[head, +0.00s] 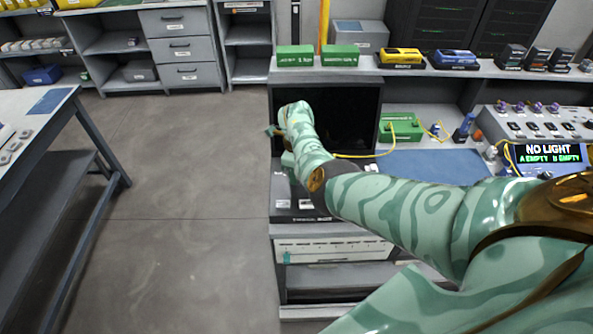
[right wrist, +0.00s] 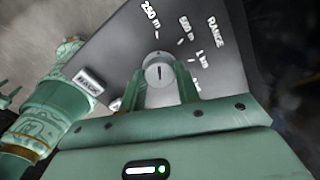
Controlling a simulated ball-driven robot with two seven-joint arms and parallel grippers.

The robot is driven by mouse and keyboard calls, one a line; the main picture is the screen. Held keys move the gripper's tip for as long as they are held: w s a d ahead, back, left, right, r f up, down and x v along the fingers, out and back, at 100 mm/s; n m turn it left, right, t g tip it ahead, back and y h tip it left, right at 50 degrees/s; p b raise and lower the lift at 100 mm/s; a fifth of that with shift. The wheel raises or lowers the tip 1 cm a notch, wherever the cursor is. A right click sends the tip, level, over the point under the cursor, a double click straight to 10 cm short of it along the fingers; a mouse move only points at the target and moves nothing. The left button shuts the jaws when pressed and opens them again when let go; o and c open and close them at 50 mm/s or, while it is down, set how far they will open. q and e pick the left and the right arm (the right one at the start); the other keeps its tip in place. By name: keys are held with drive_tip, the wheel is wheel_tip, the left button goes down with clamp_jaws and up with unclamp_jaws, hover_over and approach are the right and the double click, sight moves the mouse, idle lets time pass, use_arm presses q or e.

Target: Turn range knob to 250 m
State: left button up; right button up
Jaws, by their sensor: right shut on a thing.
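In the right wrist view the range knob (right wrist: 158,70) is a round silver knob on a dark grey panel (right wrist: 125,50). Its dark pointer line stands roughly upright in the picture, approximately in line with the 250 m tick. The 250 m, 500 m and 1 km labels curve around it; a further label is partly hidden by a finger. My right gripper (right wrist: 164,82) has one finger on each side of the knob and is shut on it. In the head view my right arm reaches in from the right and hides the knob.
A button with a white label (right wrist: 90,80) sits left of the knob. In the head view a dark screen (head: 350,115) stands behind my arm.

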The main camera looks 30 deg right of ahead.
drive_tip(key=o, duration=1)
wheel_tip(320, 180, up, 16)
drive_tip(key=p, duration=0.7)
drive_tip(key=shift+r, duration=0.15)
